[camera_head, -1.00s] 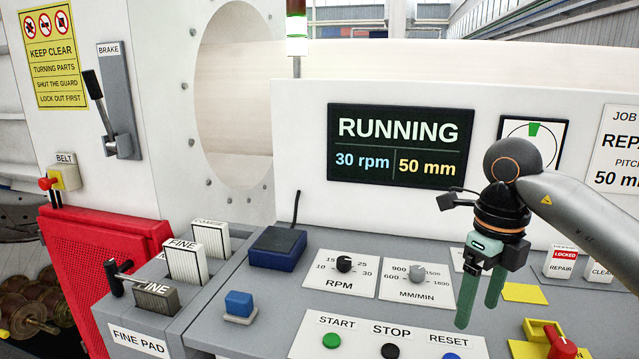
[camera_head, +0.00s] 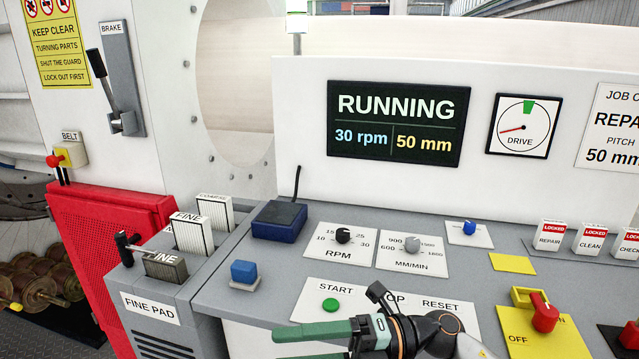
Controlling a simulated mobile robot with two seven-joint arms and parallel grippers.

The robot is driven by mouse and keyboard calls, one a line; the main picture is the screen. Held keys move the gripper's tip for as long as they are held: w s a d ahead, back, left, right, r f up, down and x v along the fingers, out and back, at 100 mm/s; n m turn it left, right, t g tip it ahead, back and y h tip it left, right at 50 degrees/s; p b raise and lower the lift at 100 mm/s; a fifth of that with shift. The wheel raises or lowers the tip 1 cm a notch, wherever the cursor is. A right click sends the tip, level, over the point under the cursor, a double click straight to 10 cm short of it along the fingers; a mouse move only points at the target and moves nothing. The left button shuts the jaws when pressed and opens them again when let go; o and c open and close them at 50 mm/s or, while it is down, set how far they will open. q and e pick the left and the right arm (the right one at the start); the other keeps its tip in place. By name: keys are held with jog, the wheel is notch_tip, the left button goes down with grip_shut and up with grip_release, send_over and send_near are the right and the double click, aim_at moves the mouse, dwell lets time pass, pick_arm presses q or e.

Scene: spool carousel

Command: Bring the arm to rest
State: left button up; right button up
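My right gripper (camera_head: 280,346) is low in the head view at the bottom edge, in front of the control desk (camera_head: 262,310). Its two green fingers point left, with a gap between them. The gripper is open and holds nothing that I can see. The lower finger is partly cut off by the picture edge. The gripper and wrist hide the STOP and RESET buttons and part of their label plate (camera_head: 318,290). The green START button (camera_head: 331,305) shows just above the fingers. My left gripper is not in view.
The screen (camera_head: 397,125) reads RUNNING, 30 rpm, 50 mm. A red switch (camera_head: 545,314) stands right of my wrist, with LOCKED tags (camera_head: 550,235) behind it. A blue block (camera_head: 243,272), a lever (camera_head: 128,245) and a red guard (camera_head: 108,255) are on the left.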

jog(key=w+d+f+m+t+h, duration=0.35)
jog(key=d+f+m+t, duration=0.2)
jog(key=m+t, duration=0.65)
jog(key=w+d+f+m+t+h, duration=0.2)
jog(key=d+f+m+t+h, duration=0.45)
jog(key=m, duration=0.85)
jog(key=s+d+f+m+g+h, duration=0.3)
jog(key=s+f, duration=0.5)
jog(key=f, duration=0.3)
jog(key=s+d+f+m+g+h+p, duration=0.1)
jog(key=s+d+f+m+g+h, duration=0.2)
jog(key=s+d+f+m, duration=0.2)
jog(key=s+f+m, duration=0.2)
jog(key=s+f, duration=0.2)
jog(key=f, duration=0.2)
jog(key=shift+s+f, duration=0.3)
